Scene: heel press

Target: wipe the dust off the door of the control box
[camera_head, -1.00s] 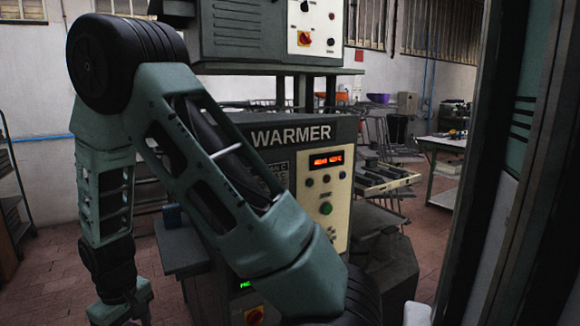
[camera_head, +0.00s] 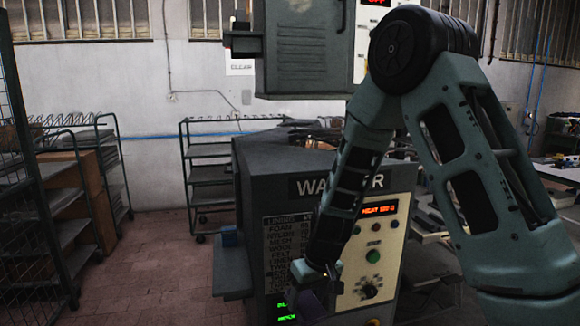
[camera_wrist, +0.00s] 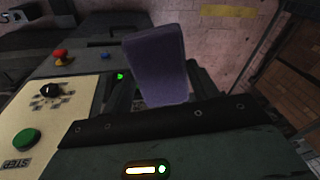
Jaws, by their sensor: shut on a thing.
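The control box (camera_head: 305,50) is the grey-green cabinet at the top of the head view. Its door (camera_head: 300,42) faces me with louvre slots near its top, and its upper part is cut off. I cannot make out dust on it. My gripper (camera_head: 308,292) is low in front of the warmer's face, well below the box. It is shut on a purple-grey pad (camera_wrist: 157,65), which stands out in the wrist view. The fingertips are small and dark in the head view, so the grip itself is hard to see.
Wire racks (camera_head: 205,175) and shelves with boxes (camera_head: 75,200) stand left. The floor (camera_head: 150,260) between is clear.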

